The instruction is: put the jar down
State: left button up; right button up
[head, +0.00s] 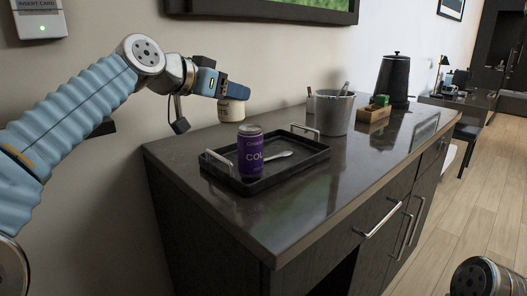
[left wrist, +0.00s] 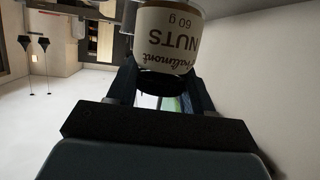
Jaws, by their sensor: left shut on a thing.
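The jar (head: 232,110) is cream with a dark lid and hangs at my left gripper (head: 234,92) near the wall, at the back left of the dark counter (head: 340,190). In the left wrist view the jar (left wrist: 172,32) has a cream label reading "NUTS 60 g", upside down in the picture. The left gripper's fingers (left wrist: 160,82) are shut on the jar, one on each side. I cannot tell whether the jar touches the counter. My right gripper does not show; part of my right arm is at the lower right of the head view.
A black tray (head: 222,175) with handles holds a purple cola can (head: 250,152) and a spoon (head: 278,155). Behind stand a grey bucket (head: 334,113), a wooden box (head: 373,114) and a black kettle (head: 393,78). The counter's front strip is clear.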

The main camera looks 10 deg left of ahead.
pick_arm(q)
jog(key=shift+w+a+f+b, duration=0.1)
jog(key=shift+w+f+b, duration=0.1)
jog(key=shift+f, duration=0.45)
jog(key=shift+w+a+f+b, duration=0.1)
jog(key=shift+w+f+b, duration=0.1)
jog(key=shift+f, duration=0.4)
notch_tip(320, 180, down, 8)
jog(key=shift+b, duration=0.9)
jog(key=o, duration=1.1)
jog(key=shift+o, duration=0.2)
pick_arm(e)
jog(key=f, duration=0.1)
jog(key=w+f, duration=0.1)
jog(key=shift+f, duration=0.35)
pick_arm(q)
jog(key=shift+s, duration=0.1)
jog(key=b+v, duration=0.1)
jog(key=v, duration=1.1)
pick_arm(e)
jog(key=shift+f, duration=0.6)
